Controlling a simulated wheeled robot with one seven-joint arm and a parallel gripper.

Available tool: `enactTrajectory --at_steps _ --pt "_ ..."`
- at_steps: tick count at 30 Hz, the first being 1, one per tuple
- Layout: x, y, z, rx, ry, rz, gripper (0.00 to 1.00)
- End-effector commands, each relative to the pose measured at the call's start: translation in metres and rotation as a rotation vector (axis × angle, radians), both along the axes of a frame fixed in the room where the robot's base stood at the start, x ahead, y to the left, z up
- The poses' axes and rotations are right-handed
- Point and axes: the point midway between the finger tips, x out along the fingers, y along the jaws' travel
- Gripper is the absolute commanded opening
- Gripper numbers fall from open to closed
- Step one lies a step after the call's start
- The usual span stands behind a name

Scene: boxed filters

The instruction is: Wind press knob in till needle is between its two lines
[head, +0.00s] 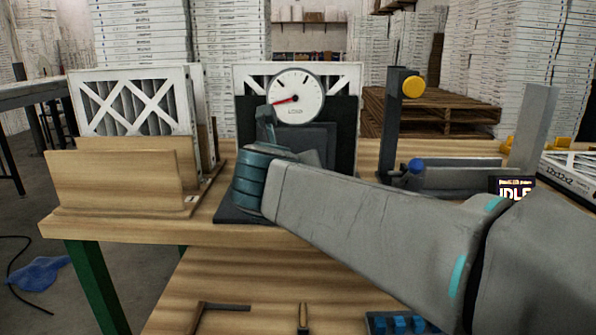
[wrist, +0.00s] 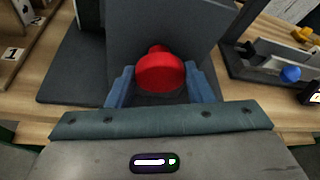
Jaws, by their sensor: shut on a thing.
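The red press knob (wrist: 160,72) is in the middle of the wrist view, on a short red stem against a dark grey plate. My gripper (wrist: 159,80) has its two blue fingers on either side of the knob, shut on it. In the head view my gripper (head: 267,125) is in front of the press (head: 343,135) and hides the knob. The round white gauge (head: 303,100) stands above the press. Its red needle points left and slightly down. Dark lines show at the dial's upper left and upper right; the needle is below the upper-left one, outside the gap.
A wooden holder (head: 115,180) with white-framed filters stands left on the bench (head: 210,232). A dark fixture (head: 392,125) with yellow and blue knobs is at right, beside an IDLE display (head: 512,190). Tools lie on the lower shelf (head: 250,285).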

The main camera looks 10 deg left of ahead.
Motion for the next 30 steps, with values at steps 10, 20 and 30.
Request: enactTrajectory --at_steps 10,20,30 --pt "0.0001 -0.0002 0.0006 0.073 0.017 0.002 0.24" --pt "0.0000 -0.0001 0.0005 0.076 0.018 0.001 0.24" --pt "0.0002 -0.0004 0.0003 0.075 0.017 0.001 0.68"
